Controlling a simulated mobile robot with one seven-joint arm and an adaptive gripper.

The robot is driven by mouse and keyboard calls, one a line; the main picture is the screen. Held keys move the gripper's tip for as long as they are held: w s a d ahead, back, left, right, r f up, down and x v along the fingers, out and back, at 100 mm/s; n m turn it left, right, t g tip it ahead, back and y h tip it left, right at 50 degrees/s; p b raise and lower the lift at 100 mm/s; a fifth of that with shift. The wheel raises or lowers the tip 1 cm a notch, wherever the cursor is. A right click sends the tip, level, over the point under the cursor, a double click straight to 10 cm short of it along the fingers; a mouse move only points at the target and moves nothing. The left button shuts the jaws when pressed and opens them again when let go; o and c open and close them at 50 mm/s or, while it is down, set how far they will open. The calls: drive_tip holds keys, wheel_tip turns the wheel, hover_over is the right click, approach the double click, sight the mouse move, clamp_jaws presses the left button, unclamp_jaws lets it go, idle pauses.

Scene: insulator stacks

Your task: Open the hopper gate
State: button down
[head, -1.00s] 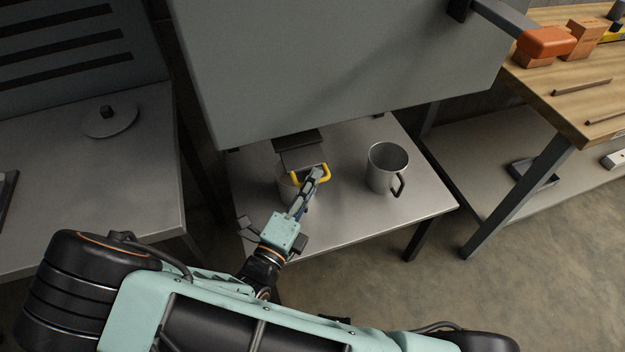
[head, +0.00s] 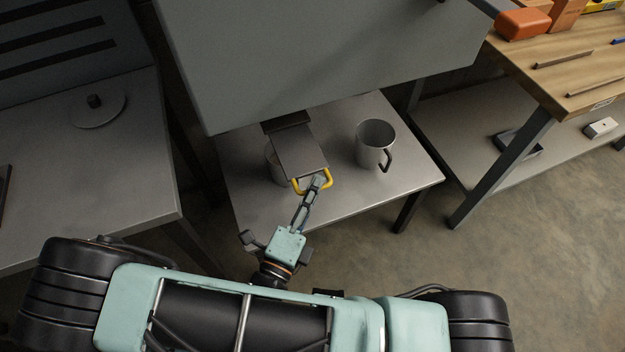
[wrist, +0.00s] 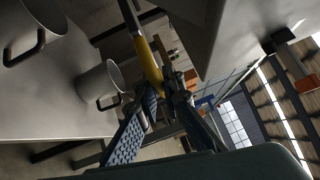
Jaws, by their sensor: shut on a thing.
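The hopper (head: 320,60) is a large grey box above a low metal table. Its gate (head: 300,151) is a flat grey plate that sticks out from under the hopper toward me. A yellow handle (head: 313,184) is fixed at the plate's near end; in the wrist view it shows as a yellow bar (wrist: 148,62). My gripper (head: 317,182) is shut on the yellow handle. One metal mug (head: 274,165) stands under the plate and is mostly hidden by it. A second metal mug (head: 374,145) stands to the right, clear of the plate.
The low table (head: 255,205) has bare surface in front of the mugs. A wooden workbench (head: 550,75) stands at the right with an orange block (head: 523,23) on it. A grey bench (head: 90,190) with a round lid (head: 96,112) stands at the left.

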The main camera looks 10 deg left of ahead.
drive_tip(key=c, duration=2)
unclamp_jaws()
drive_tip(key=shift+c, duration=0.2)
drive_tip(key=v, duration=1.2)
